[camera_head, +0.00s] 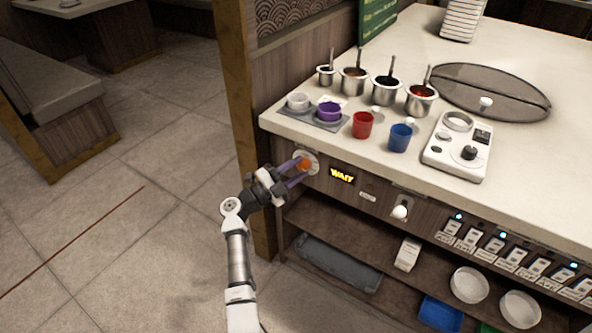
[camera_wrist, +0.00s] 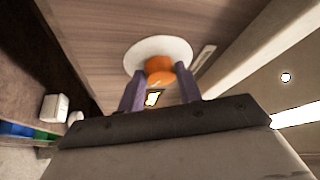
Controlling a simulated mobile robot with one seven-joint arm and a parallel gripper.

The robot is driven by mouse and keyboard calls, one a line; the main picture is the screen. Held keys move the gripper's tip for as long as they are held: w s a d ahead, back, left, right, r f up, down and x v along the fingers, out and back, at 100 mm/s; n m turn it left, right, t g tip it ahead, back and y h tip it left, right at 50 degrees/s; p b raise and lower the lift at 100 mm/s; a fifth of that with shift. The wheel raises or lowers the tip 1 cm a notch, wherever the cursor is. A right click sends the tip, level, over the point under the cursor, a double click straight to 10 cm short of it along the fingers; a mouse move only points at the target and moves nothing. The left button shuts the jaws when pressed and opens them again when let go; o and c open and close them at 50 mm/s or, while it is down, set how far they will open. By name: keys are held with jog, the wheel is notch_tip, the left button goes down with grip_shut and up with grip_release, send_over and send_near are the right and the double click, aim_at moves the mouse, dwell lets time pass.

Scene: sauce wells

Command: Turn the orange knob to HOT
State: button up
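The orange knob (camera_head: 304,164) sits on a round white plate (camera_head: 313,158) on the counter's front face, near its left corner. It also shows in the wrist view (camera_wrist: 160,68), in front of its white plate (camera_wrist: 150,48). My gripper (camera_head: 297,172) is at the knob, with its purple fingers (camera_wrist: 160,82) on either side of it. The fingers stand apart at about the knob's width. Whether they touch it I cannot tell. No HOT mark is readable.
Above the knob, the counter top (camera_head: 285,122) holds a red cup (camera_head: 362,125), a blue cup (camera_head: 399,138) and several metal sauce pots. A white round knob (camera_head: 400,212) and a row of switches lie farther right. An open shelf is below. Floor left of the counter is clear.

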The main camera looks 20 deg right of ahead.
jog(key=o, duration=0.4)
jog(key=b+v, duration=0.1)
jog(key=v, duration=1.2)
jog(key=shift+s+a+b, duration=0.15)
jog(key=shift+a+b, duration=0.15)
jog(key=shift+a, duration=0.1)
